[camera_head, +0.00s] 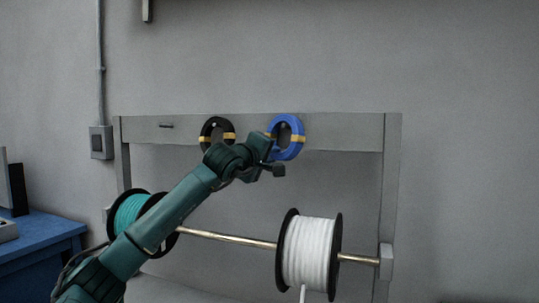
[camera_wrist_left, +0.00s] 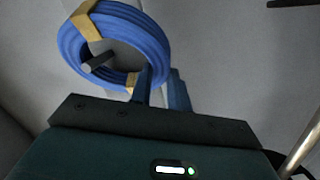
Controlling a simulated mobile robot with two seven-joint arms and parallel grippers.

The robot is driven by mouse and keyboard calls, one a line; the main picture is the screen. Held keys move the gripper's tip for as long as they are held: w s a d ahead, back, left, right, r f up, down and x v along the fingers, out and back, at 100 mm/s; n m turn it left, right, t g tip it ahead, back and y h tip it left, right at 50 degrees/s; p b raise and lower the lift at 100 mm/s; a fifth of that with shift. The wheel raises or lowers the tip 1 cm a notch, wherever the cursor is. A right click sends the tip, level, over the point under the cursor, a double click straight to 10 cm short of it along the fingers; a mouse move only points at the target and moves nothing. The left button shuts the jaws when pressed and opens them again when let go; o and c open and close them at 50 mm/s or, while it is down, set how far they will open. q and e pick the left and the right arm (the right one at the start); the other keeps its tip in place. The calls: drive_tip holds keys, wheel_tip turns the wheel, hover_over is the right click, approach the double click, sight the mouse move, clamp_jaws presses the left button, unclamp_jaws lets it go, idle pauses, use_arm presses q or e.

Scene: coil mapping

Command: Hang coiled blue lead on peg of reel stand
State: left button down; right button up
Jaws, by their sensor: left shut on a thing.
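The blue coiled lead (camera_head: 299,127), bound with yellow tape, is an upright ring against the top board of the grey reel stand (camera_head: 345,132). It also shows in the left wrist view (camera_wrist_left: 151,38). My left gripper (camera_head: 274,147) is shut on the ring's lower edge; its fingers (camera_wrist_left: 160,88) show there in the wrist view. A grey peg (camera_wrist_left: 99,61) shows inside the ring's hole in the wrist view. I cannot tell how far it passes through. My right gripper is not in view.
A black coil (camera_head: 206,130) with yellow tape hangs on the board to the left, beside an empty peg (camera_head: 166,126). Below, a metal rod (camera_head: 225,237) carries a teal reel (camera_head: 131,213) and a white reel (camera_head: 306,252). A blue table (camera_head: 40,232) stands at left.

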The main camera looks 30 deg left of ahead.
use_arm(q)
drive_tip(key=shift+f, duration=0.1)
drive_tip(key=c, duration=1.3)
unclamp_jaws()
drive_tip(key=shift+o, duration=0.2)
drive_tip(key=shift+s, duration=0.25)
drive_tip(key=s+d+b, duration=0.1)
drive_tip(key=s+b, duration=0.3)
drive_tip(key=s, duration=0.8)
drive_tip(key=shift+s+d+r, duration=0.15)
drive_tip(key=shift+s+r, duration=0.1)
drive_tip(key=shift+s, duration=0.05)
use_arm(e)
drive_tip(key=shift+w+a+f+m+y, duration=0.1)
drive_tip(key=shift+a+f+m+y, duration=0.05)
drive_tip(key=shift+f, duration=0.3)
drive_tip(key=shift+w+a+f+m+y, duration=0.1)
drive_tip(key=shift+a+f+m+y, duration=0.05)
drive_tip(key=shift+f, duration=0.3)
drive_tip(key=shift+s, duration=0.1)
